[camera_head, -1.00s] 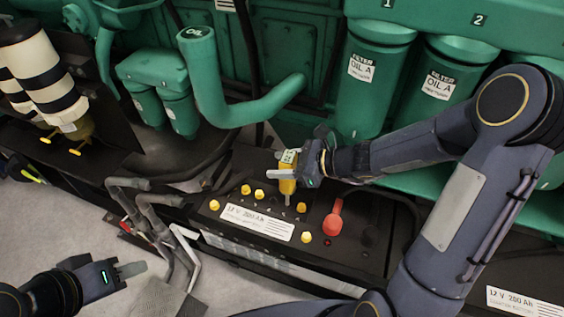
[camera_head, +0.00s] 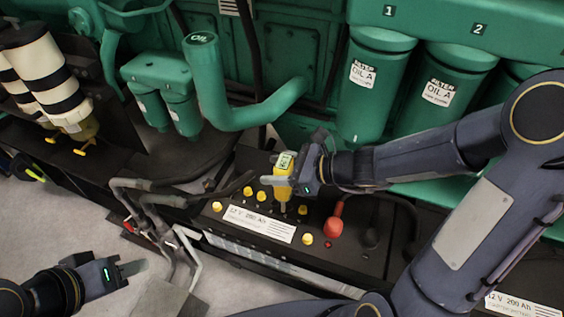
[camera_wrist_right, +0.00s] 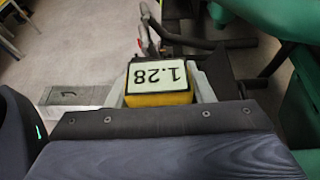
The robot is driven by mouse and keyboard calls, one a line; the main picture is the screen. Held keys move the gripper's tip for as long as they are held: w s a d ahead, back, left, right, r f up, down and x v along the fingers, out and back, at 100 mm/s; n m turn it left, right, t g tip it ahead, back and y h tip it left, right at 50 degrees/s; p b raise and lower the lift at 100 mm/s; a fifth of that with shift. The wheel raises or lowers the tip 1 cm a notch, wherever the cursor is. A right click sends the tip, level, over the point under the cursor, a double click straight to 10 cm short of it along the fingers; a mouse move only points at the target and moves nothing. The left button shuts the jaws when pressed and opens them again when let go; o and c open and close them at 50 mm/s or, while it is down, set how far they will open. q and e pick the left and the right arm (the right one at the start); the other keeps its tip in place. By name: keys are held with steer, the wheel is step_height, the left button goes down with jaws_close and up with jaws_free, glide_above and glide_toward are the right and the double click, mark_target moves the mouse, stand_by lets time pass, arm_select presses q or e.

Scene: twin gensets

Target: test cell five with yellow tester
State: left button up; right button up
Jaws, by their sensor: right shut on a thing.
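The yellow tester (camera_head: 283,190) is upright in my right gripper (camera_head: 290,180), over the top of the battery (camera_head: 235,240) labelled 12 V 200 Ah. Its thin lower tip points down between yellow caps (camera_head: 261,196); whether it is inside a cell opening I cannot tell. In the right wrist view the tester (camera_wrist_right: 160,98) sits between both fingers of my right gripper (camera_wrist_right: 163,88), and its display reads 1.28, upside down. My left gripper (camera_head: 130,268) is empty over the floor at lower left; its finger gap is not clear.
A red-capped terminal (camera_head: 334,225) stands right of the tester. Grey hoses and bars (camera_head: 165,215) lie left of the battery. Green oil filters (camera_head: 375,85) and a green filler pipe (camera_head: 210,90) rise behind.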

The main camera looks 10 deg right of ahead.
steer(key=s+a+b, duration=0.3)
steer(key=s+a, duration=0.1)
steer(key=s, duration=0.3)
steer(key=shift+a+r, duration=0.2)
steer(key=shift+a, duration=0.2)
steer(key=shift+s, duration=0.1)
stand_by(0.6)
